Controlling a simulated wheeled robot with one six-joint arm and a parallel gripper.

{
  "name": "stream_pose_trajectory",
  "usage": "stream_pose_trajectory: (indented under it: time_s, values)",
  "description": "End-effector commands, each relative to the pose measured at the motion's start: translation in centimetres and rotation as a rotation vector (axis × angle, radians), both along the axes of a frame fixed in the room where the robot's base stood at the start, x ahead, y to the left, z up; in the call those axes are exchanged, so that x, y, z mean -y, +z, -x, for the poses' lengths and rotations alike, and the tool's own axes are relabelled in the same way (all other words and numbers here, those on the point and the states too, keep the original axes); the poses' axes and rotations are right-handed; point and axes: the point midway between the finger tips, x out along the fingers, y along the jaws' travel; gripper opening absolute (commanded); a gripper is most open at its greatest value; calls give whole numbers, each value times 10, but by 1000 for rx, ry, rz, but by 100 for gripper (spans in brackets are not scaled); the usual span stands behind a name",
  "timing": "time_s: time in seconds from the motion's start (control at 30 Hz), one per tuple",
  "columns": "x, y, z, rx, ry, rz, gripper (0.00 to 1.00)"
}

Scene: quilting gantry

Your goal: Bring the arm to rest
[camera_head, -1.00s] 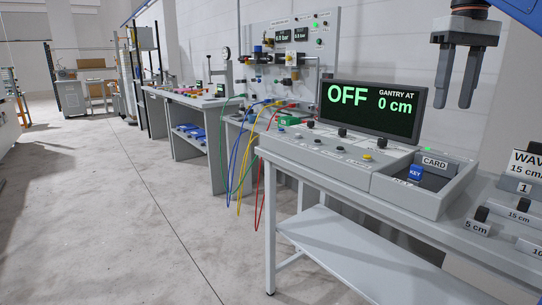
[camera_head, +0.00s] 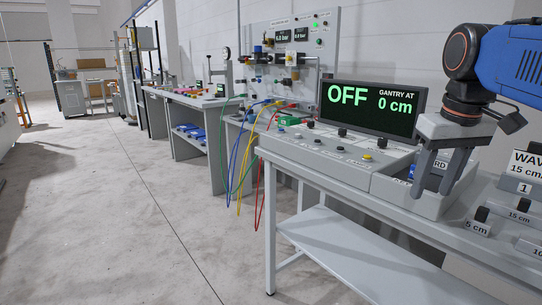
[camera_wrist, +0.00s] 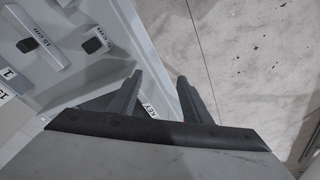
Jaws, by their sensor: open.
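My gripper (camera_head: 432,190) hangs fingers-down in front of the card tray at the right end of the grey control console (camera_head: 325,150). In the wrist view its two fingers (camera_wrist: 160,80) stand apart with nothing between them. The CARD label (camera_head: 441,165) is partly covered by the fingers. Only a sliver of the blue key (camera_head: 411,171) shows beside the left finger. A KEY label (camera_wrist: 150,110) shows next to the left finger in the wrist view. The display (camera_head: 372,108) reads OFF and GANTRY AT 0 cm.
The console stands on a grey bench (camera_head: 270,225). At the right are labelled blocks, such as a 15 cm one (camera_head: 518,215). Coloured cables (camera_head: 237,165) hang from the bench behind. The floor (camera_head: 130,220) on the left is clear.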

Motion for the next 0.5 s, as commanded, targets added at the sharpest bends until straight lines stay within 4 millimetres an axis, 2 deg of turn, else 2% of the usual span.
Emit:
stream_pose_trajectory:
  time_s: [0.03, 0.3, 0.5]
  values:
    - [-5, -20, 12, 16, -3, -2, 44]
    - [-26, -132, 64, 120, -38, -19, 44]
    - [-35, -205, 96, 180, -58, -38, 44]
